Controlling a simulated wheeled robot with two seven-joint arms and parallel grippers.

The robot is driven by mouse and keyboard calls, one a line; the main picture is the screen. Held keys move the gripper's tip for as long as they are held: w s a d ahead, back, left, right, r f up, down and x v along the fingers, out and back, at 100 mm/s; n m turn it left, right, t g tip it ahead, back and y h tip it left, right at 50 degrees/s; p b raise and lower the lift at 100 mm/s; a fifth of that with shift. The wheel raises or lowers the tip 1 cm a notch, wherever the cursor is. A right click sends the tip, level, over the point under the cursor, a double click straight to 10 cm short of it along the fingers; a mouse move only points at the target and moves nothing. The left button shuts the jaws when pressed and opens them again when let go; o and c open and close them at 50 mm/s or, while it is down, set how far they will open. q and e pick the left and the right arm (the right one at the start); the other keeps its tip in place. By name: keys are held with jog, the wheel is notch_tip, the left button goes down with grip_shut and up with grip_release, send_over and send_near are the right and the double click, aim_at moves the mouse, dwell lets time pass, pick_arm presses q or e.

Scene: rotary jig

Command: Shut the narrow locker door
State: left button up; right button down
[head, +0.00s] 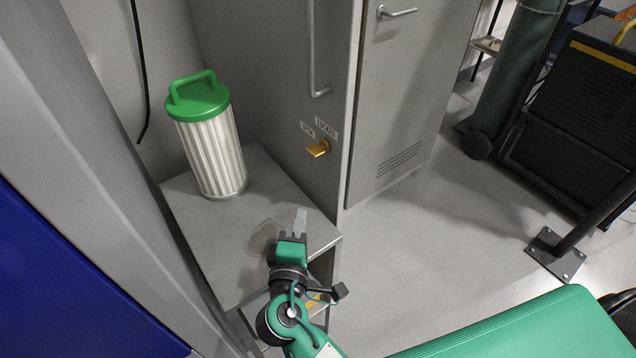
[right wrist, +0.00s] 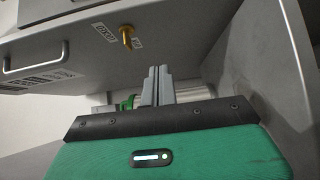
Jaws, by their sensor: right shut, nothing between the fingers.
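A grey panel (head: 265,75) with a long pull handle (head: 316,60) and a yellow latch (head: 317,148) between two small labels stands behind the bench; I take it for the narrow locker door. Whether it stands ajar I cannot tell. The right wrist view shows the panel (right wrist: 80,60), its handle (right wrist: 35,58) and the latch (right wrist: 126,36) beyond my fingers. My right gripper (head: 301,222) is shut and empty, above the front of the bench, below and in front of the latch, apart from it. It also shows in the wrist view (right wrist: 157,72). My left gripper is not in view.
A pleated white filter with a green handled cap (head: 205,130) stands on the grey bench top (head: 205,235), left of my gripper. A grey cabinet door (head: 405,90) with lever handle and vents is right of the panel.

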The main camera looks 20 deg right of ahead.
jog(key=p, duration=0.3)
send_near(324, 164)
jog(key=w+a, duration=0.1)
jog(key=w, duration=0.3)
jog(key=shift+w+d+r+p, duration=0.1)
jog(key=shift+w+d+p, duration=0.2)
jog(key=shift+d, duration=0.2)
jog(key=shift+w+d+r+p, duration=0.1)
jog(key=shift+w+d+p, duration=0.15)
jog(key=shift+d, duration=0.25)
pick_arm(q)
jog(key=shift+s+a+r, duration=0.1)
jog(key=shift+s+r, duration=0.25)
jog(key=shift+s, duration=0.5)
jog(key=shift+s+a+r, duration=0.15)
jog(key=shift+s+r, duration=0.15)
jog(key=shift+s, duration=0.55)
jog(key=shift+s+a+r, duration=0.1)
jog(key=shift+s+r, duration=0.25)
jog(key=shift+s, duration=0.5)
pick_arm(e)
jog(key=shift+w+d+f, duration=0.15)
jog(key=shift+w+d, duration=0.05)
jog(key=shift+d, duration=0.4)
jog(key=shift+d, duration=0.1)
